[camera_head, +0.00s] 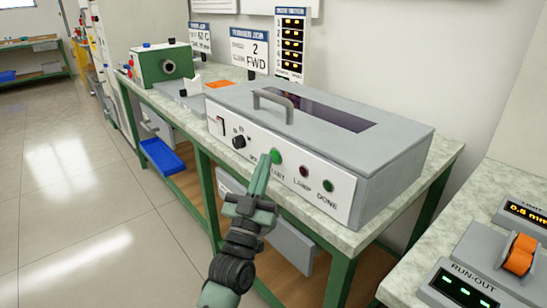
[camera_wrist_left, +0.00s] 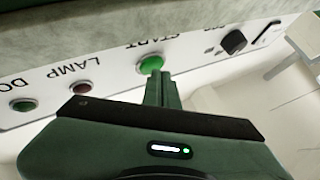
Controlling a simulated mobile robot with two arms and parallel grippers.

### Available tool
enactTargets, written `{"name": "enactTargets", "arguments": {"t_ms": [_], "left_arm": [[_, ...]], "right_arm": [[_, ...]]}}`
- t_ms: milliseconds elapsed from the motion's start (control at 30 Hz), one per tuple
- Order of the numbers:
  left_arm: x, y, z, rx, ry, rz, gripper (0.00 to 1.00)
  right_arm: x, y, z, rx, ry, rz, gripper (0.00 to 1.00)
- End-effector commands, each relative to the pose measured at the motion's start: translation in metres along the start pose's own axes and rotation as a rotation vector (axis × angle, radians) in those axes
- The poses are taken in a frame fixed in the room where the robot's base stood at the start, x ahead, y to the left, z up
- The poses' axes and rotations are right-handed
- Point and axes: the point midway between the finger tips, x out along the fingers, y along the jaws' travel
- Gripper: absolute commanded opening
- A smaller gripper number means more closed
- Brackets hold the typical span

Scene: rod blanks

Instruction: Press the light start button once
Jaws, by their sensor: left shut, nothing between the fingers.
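The bright green start button (camera_head: 276,157) is on the white front panel of a grey box with a lid, above the label START. It also shows in the left wrist view (camera_wrist_left: 150,65). My left gripper (camera_head: 265,160) is shut and empty. Its fingertips point at the panel close to the button, and in the left wrist view they (camera_wrist_left: 162,74) end just beside the button's lower edge. I cannot tell whether they touch it. My right gripper is not in view.
On the panel are a dark red lamp (camera_head: 304,170), a dark green DONE light (camera_head: 328,186) and a black knob (camera_head: 239,142). The grey box (camera_head: 375,165) stands on a green-framed bench. A RUN-OUT unit (camera_head: 463,286) is at the right. The floor at left is clear.

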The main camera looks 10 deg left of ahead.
Motion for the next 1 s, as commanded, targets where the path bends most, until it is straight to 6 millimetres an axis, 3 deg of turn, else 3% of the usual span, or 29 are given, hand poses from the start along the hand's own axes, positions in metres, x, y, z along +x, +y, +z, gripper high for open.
{"name": "enactTargets", "arguments": {"t_ms": [633, 1000], "left_arm": [[0.003, 0.002, 0.001, 0.0, 0.001, 0.0, 0.0], [-0.008, -0.005, -0.006, 0.001, 0.0, 0.0, 0.0]], "right_arm": [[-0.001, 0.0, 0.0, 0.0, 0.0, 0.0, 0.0], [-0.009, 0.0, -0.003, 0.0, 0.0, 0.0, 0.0]]}}
